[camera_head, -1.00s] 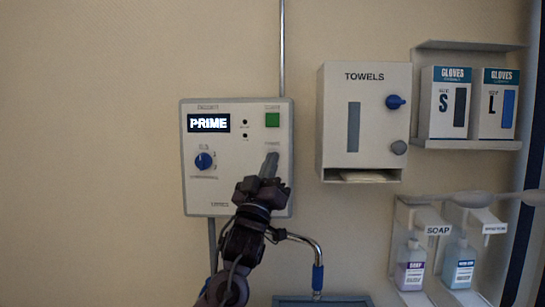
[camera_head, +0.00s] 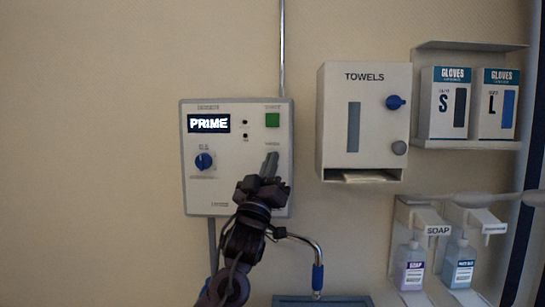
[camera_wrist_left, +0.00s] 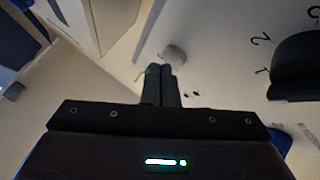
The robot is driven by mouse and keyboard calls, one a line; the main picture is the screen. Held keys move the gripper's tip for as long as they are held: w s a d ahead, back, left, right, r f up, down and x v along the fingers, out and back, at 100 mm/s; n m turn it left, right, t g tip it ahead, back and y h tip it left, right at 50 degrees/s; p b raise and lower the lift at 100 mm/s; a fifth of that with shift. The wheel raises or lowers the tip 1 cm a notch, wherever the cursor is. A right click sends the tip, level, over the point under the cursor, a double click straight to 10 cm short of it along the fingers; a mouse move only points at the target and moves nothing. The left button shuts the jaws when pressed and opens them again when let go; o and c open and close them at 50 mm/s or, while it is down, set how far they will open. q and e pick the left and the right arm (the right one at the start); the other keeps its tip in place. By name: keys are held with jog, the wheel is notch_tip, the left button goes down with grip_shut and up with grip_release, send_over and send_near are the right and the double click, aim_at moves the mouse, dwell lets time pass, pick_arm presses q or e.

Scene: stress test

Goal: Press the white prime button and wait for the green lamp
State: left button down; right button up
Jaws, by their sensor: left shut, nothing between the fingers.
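The pale dispenser box (camera_head: 235,185) hangs on the wall, with a lit display (camera_head: 208,123) reading PRIME.
A towel dispenser (camera_head: 335,160) hangs close to the right. Glove boxes (camera_head: 444,102) sit on a shelf beyond it, with soap bottles (camera_head: 410,266) below. The wall at left is clear.

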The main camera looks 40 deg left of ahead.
pick_arm(q)
jog(key=shift+w+a, duration=0.3)
dwell(0.8)
jog(key=shift+s+d, duration=0.55)
jog(key=shift+s, duration=0.05)
jog(key=shift+f+b, duration=0.1)
jog(key=shift+b, duration=0.2)
jog(key=shift+s+d+b, duration=0.6)
jog(key=shift+s+d, duration=1)
jog(key=shift+s, duration=0.3)
